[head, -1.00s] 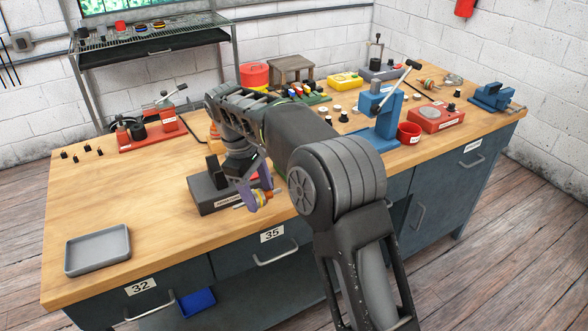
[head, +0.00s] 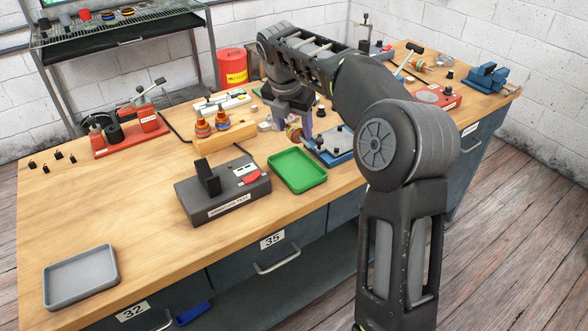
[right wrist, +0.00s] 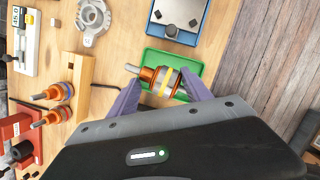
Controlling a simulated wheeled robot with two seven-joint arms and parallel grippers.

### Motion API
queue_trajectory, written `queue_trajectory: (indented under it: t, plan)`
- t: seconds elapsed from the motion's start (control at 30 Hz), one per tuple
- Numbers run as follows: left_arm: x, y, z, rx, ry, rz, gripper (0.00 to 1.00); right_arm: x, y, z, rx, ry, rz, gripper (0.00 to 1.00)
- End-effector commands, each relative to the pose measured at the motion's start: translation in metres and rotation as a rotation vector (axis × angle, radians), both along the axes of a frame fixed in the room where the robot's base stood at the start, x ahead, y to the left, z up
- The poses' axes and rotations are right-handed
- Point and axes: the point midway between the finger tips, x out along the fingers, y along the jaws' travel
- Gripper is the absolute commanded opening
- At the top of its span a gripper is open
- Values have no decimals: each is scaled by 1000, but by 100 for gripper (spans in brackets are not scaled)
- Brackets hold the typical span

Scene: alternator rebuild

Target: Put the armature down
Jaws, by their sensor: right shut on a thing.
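My right gripper (head: 294,116) is shut on an armature (head: 294,133), held beyond the far edge of the green tray (head: 288,184) in the head view. In the right wrist view, the purple fingers of the gripper (right wrist: 161,90) close on both sides of the armature (right wrist: 162,82). It has copper-orange ends, a yellow band and a thin shaft pointing left. The green tray (right wrist: 152,56) shows behind it there; I cannot tell the height between them. No other armature shows in the tray. The left gripper is not in view.
A wooden rack (head: 232,135) with two upright armatures stands left of my right gripper. The black armature tester (head: 225,200) stands left of the green tray. A blue-edged plate (head: 338,158) lies close on the right. Bare wood surrounds the grey tray (head: 80,294) at front left.

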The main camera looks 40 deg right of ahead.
Motion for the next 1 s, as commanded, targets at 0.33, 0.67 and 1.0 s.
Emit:
queue_trajectory:
  t: [0.33,0.67,1.0]
  plan:
    - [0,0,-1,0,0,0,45,0,0,-14,-1,1,-2,0]
    - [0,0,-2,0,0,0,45,0,0,-60,-1,-2,-3,0]
    - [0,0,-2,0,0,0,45,1,0,-64,-1,-2,-3,0]
